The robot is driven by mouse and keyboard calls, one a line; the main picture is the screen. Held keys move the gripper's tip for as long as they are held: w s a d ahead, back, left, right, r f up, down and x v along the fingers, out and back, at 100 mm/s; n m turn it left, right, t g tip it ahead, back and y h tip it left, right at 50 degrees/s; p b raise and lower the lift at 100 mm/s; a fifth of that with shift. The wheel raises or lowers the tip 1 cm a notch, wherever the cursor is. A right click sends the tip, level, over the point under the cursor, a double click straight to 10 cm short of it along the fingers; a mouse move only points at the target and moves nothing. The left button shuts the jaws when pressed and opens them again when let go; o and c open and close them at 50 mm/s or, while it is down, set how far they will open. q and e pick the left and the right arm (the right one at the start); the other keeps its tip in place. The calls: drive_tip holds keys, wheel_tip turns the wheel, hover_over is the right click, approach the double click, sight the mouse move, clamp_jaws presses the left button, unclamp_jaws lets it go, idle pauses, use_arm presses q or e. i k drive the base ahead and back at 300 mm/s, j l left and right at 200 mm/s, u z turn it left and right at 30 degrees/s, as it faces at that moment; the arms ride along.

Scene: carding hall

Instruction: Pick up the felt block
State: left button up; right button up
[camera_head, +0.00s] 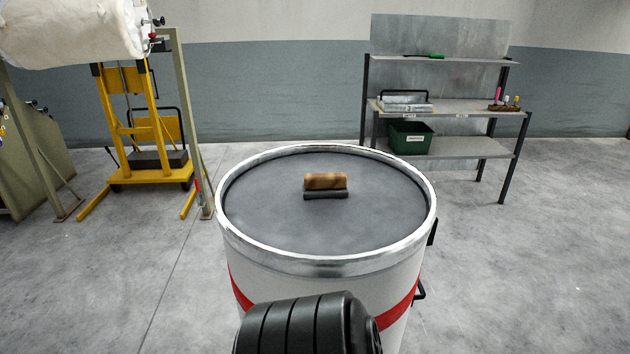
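The felt block (326,182) lies on the dark grey top of a white drum with a red band. It has a brown, wood-like upper part and a dark strip along its lower front edge. It sits near the middle of the top, a little toward the far side, with nothing touching it from above. Neither of my grippers shows in the head view.
The drum (331,265) has a raised metal rim and black side handles. A black ribbed part, probably mine, covers its lower front. A yellow lift truck (150,150) stands back left. A metal workbench (450,108) with a green bin (410,139) stands back right.

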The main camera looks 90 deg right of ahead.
sight(332, 185)
drive_tip(key=z, duration=2.8)
drive_tip(key=u, duration=4)
drive_tip(key=z, duration=4)
